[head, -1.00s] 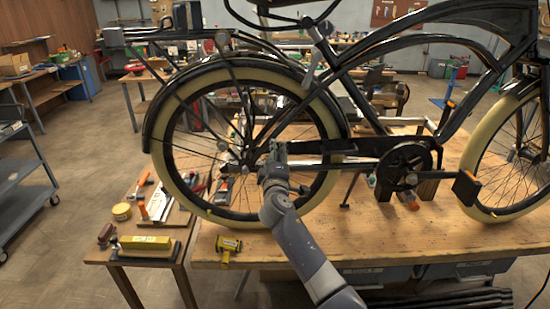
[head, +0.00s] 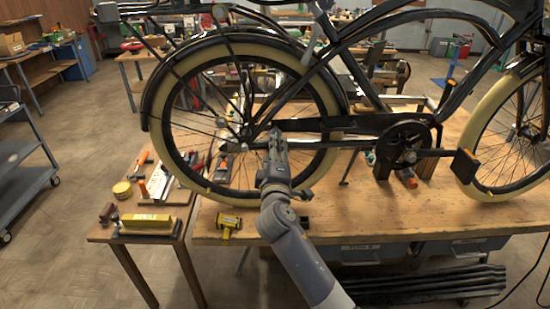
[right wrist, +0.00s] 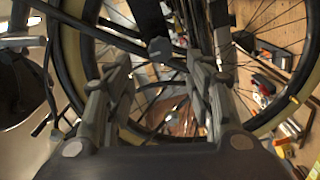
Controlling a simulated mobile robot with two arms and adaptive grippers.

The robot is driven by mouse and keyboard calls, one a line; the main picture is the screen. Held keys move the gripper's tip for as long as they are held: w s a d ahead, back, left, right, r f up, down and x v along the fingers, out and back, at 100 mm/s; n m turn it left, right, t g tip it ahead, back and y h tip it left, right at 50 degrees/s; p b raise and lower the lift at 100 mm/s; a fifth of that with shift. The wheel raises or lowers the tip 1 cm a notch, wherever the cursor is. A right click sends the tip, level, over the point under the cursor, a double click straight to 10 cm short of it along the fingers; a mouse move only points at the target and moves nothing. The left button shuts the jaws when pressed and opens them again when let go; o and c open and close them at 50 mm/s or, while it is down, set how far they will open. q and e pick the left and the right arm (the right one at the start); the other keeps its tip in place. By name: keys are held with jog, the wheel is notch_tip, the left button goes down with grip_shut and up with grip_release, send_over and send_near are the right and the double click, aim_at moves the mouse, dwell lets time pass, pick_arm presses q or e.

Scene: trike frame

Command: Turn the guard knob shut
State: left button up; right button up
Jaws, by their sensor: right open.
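The bicycle's rear wheel (head: 336,112) stands over the workbench (head: 370,215), with the black chain guard (head: 325,123) running forward from near its hub to the crank. My right gripper (head: 277,138) is in front of the wheel, near the rear end of the guard. In the right wrist view, a small dark grey knob (right wrist: 160,48) shows beyond and between the fingertips of the right gripper (right wrist: 160,70). The fingers are spread apart and do not appear to touch it. In the head view the gripper hides the knob. My left gripper is not in view.
A yellow clamp-like tool (head: 229,224) lies at the bench's front left. A side table at left holds a yellow block (head: 147,221), a yellow tin (head: 122,189) and hand tools. The pedal (head: 465,166) sticks out to the right. Spokes lie close around the gripper.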

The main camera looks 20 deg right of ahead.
jog(key=shift+v, duration=1.1)
